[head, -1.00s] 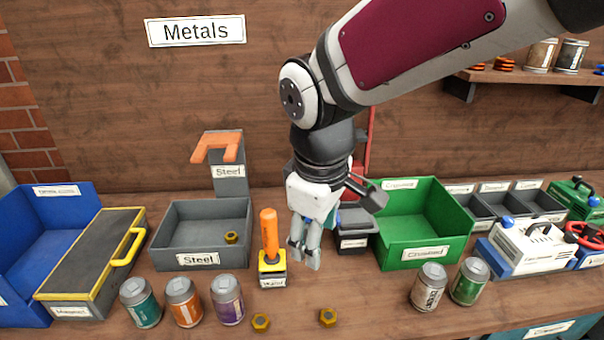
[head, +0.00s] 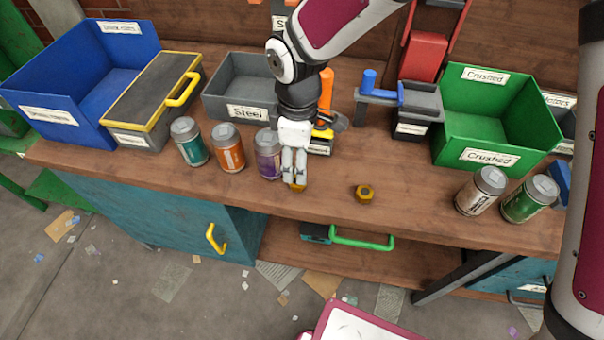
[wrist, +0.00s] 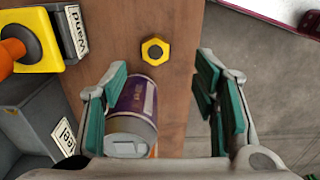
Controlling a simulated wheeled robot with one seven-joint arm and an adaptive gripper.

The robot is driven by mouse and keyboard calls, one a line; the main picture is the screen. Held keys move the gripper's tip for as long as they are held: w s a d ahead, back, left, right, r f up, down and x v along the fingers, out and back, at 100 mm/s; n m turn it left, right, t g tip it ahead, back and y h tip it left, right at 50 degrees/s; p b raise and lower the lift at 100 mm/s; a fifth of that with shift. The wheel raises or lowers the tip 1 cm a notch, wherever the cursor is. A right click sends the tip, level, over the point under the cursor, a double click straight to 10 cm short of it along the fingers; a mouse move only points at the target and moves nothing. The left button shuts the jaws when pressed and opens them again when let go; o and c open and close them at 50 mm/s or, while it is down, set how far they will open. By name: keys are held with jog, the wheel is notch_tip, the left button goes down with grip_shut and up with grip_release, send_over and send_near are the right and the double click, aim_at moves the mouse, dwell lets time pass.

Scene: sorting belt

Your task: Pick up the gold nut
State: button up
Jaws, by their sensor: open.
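Two gold nuts lie on the wooden bench near its front edge. One gold nut (head: 297,187) is partly hidden beneath my gripper (head: 294,178) in the head view. It seems to be the nut in the wrist view (wrist: 155,50), lying flat just beyond the fingertips and roughly between their lines. My gripper (wrist: 163,78) is open and empty, pointing down. The other gold nut (head: 364,193) lies to the right in the head view, clear of everything. The purple can (wrist: 135,105) is close beside the left finger in the wrist view; I cannot tell whether they touch.
Orange (head: 228,150) and teal (head: 190,143) cans stand left of the purple can. The yellow-and-black wand holder (wrist: 40,50) and grey Steel bin (head: 222,110) are behind. Two cans (head: 482,190) stand far right. The bench is clear around the right nut.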

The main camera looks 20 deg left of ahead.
jog(key=shift+w+d+f, duration=0.1)
jog(key=shift+w+f, duration=0.1)
jog(key=shift+f, duration=1.75)
jog(key=shift+w+d+f, duration=0.1)
jog(key=shift+w+f, duration=0.05)
jog(key=shift+f, duration=1.75)
grip_shut()
